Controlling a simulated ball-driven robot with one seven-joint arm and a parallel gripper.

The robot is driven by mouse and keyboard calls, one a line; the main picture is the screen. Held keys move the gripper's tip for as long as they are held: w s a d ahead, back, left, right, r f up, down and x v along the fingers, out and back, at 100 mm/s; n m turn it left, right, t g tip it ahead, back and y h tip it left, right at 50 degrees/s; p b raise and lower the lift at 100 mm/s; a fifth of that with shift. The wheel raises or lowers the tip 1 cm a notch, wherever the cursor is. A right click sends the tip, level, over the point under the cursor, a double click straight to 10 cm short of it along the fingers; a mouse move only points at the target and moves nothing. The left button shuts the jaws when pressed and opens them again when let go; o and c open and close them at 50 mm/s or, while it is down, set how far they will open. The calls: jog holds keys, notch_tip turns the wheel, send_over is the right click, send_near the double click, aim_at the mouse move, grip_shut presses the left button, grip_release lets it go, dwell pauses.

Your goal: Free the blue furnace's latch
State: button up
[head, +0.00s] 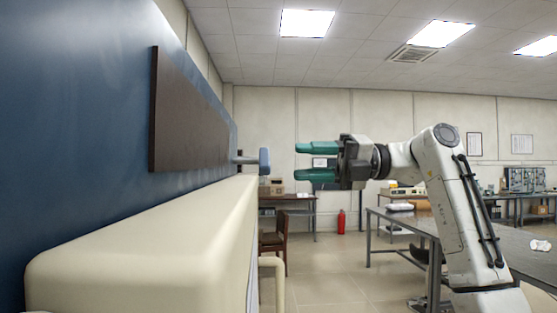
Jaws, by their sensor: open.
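The blue furnace (80,110) fills the left side of the head view, very close, with a dark brown panel (190,115) on its face. Beyond the panel a short stem with a grey-blue end piece (264,161) sticks out to the right; it looks like the latch. My gripper (300,162) has teal fingers pointing left toward this piece. The fingers are apart, one above the other, with nothing between them. In the picture a gap separates the fingertips from the piece; their difference in depth is hard to tell.
A cream ledge or housing (150,235) juts out below the panel, with a cream bar handle (276,275) on its front. A metal table (470,240) stands at right behind my arm. A chair (273,242), a desk and a red extinguisher (341,221) are further back.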

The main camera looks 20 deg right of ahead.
aim_at(265, 160)
jog(key=p+x, duration=0.1)
jog(key=x, duration=0.5)
jog(key=shift+d, duration=0.1)
grip_shut()
dwell(0.3)
